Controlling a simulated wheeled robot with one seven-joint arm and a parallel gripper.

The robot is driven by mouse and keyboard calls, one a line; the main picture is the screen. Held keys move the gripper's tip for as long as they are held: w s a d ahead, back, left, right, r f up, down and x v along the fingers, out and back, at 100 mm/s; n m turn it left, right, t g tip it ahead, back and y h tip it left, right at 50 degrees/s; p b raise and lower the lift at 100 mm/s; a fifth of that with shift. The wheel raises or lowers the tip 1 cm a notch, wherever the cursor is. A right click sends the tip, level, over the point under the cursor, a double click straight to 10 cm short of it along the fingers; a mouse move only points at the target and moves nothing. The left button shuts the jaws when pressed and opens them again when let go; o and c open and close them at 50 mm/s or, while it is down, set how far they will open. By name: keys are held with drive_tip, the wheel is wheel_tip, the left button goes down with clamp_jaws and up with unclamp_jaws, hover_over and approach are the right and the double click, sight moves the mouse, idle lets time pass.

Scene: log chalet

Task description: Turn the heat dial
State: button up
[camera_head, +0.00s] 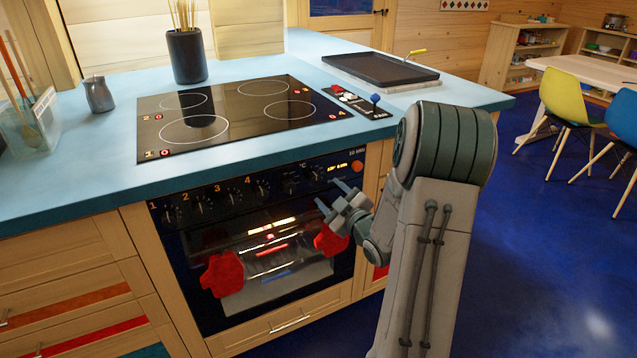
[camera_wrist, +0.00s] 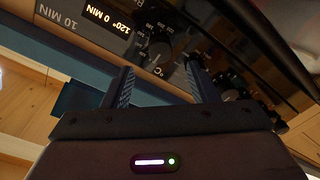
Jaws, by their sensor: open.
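The oven's control panel has a row of black dials; the heat dial (camera_head: 313,174) has a °C label beside it and is the rightmost of the row. In the wrist view the heat dial (camera_wrist: 160,48) shows upside down, just beyond and between my fingertips. My gripper (camera_head: 330,194) is open and empty in front of the panel, at the right end of the dial row. It also shows in the wrist view (camera_wrist: 158,68), with its fingers apart. I cannot tell whether a finger touches the dial.
A lit display (camera_head: 338,168) reads 120° 0 MIN beside the dial. Several burner dials (camera_head: 235,195) are to the left. Red mitts (camera_head: 223,274) hang at the oven door. The blue worktop (camera_head: 90,150) juts out above the panel.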

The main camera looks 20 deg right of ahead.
sight(317, 181)
drive_tip(key=w, duration=0.6)
drive_tip(key=shift+w+a, duration=0.3)
drive_tip(key=shift+w, duration=0.1)
drive_tip(key=c, duration=1)
drive_tip(key=shift+o, duration=0.2)
drive_tip(key=shift+m, duration=0.3)
drive_tip(key=m+b, duration=0.1)
drive_tip(key=m, duration=1)
drive_tip(key=shift+h, duration=0.3)
drive_tip(key=shift+m, duration=0.3)
